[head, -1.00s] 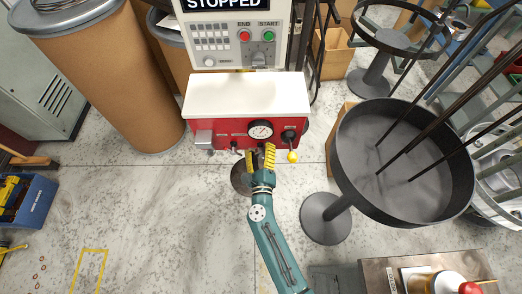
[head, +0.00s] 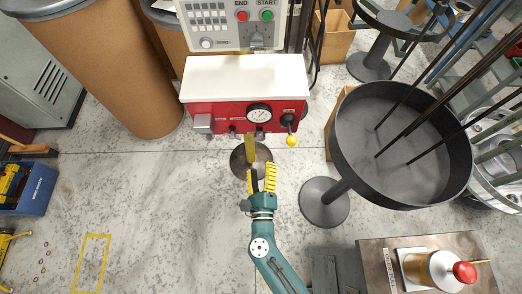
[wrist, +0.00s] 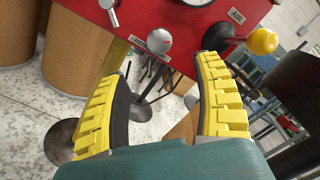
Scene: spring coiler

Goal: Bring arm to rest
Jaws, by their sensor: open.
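My gripper (head: 262,178) has yellow ridged fingers on a teal arm. In the head view it stands in front of the red control box (head: 222,117), apart from it and above the floor. In the wrist view my gripper (wrist: 155,95) is open, with nothing between its fingers. Beyond the fingers the red panel (wrist: 205,13) shows, with a grey round knob (wrist: 159,41) and a lever with a yellow ball (wrist: 263,41). The same yellow ball (head: 292,141) hangs at the box's right side in the head view.
A dark round pan on a stand (head: 345,150) with long rods is at the right. A bench (head: 376,270) with a red-capped container is at the lower right. Brown drums (head: 110,80) stand at the upper left. A blue crate (head: 38,188) is at the left edge. The left-centre floor is clear.

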